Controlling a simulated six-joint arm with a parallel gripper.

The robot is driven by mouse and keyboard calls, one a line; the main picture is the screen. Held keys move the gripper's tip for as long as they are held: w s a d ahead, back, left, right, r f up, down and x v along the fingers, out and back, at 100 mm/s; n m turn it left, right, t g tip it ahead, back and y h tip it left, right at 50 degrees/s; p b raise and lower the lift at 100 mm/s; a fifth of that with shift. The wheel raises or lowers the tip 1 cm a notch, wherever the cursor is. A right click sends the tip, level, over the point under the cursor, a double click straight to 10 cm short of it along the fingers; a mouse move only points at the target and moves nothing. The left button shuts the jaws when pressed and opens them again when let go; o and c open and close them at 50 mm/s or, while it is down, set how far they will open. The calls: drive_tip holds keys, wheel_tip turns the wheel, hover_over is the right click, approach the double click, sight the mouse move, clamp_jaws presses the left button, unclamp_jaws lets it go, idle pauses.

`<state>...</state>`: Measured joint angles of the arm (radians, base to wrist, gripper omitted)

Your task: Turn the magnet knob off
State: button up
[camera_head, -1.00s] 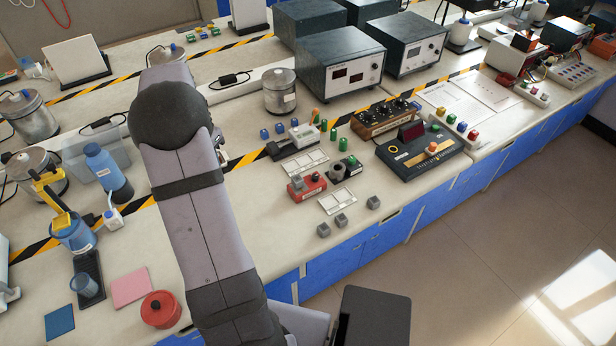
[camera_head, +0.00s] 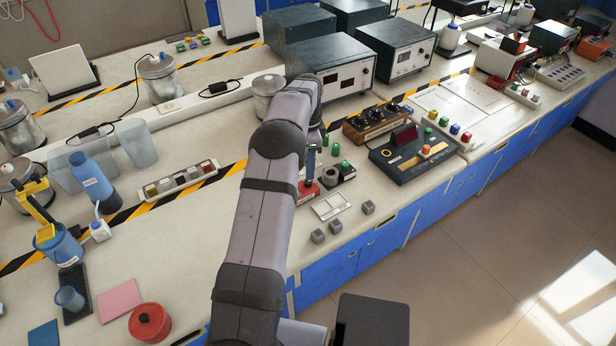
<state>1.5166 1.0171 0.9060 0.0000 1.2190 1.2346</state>
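A small black box with a round grey knob (camera_head: 330,176) stands right of my arm in the head view. A red box (camera_head: 308,191) stands just left of it, partly covered by my arm. I cannot tell which of these carries the magnet knob. My arm reaches up and over from the bottom, and its end hangs down near the red box. My gripper (camera_head: 311,172) shows only as a narrow dark part above the red box. Its fingertips are too small and covered to tell whether they are open or touch anything.
Grey cubes (camera_head: 342,225) and a white card (camera_head: 331,206) lie in front of the boxes. A black console (camera_head: 415,152) and a brown dial box (camera_head: 377,122) stand to the right. Power units (camera_head: 325,75) stand behind. The left front counter holds a red pot (camera_head: 150,323).

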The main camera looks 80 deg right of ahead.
sight(308, 182)
drive_tip(key=shift+f+p, duration=0.9)
drive_tip(key=shift+f, duration=2.05)
clamp_jaws()
